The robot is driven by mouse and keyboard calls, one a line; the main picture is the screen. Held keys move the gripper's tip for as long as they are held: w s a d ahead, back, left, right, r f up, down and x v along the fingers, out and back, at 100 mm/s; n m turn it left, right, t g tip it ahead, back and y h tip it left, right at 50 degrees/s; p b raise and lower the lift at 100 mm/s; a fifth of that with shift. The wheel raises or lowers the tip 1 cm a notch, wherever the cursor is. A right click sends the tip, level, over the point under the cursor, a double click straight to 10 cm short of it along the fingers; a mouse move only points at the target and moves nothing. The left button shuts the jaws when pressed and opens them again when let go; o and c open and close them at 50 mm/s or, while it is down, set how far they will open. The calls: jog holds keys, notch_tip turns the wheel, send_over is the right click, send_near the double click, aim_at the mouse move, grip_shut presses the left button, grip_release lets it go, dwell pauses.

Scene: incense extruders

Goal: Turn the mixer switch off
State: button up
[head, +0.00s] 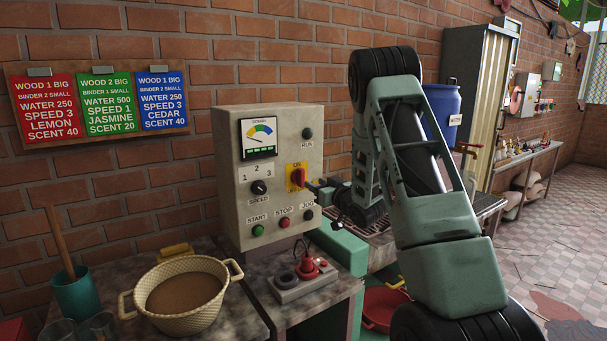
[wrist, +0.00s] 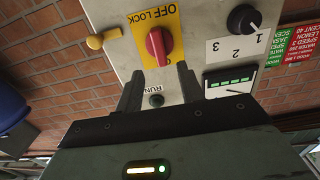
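The mixer switch is a red knob (head: 297,178) on a yellow plate at the right of the grey control box (head: 232,190). In the head view "ON" shows above the knob, which stands roughly upright. In the wrist view, which is upside down, the red knob (wrist: 159,46) is on the yellow plate (wrist: 178,25) with "OFF LOCK" above it. My gripper (wrist: 160,74) is open, its two dark fingers apart and pointing toward the box. The knob shows between and just beyond the fingertips, and nothing is gripped. In the head view my gripper (head: 318,188) is just right of the switch.
A speed dial (head: 259,187), RUN lamp (head: 307,133) and start, stop and jog buttons share the box. A blue barrel (head: 443,108) stands behind my arm.

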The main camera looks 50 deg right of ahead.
aim_at(303, 177)
jog(key=p+x, duration=0.2)
jog(key=x, duration=0.6)
grip_shut()
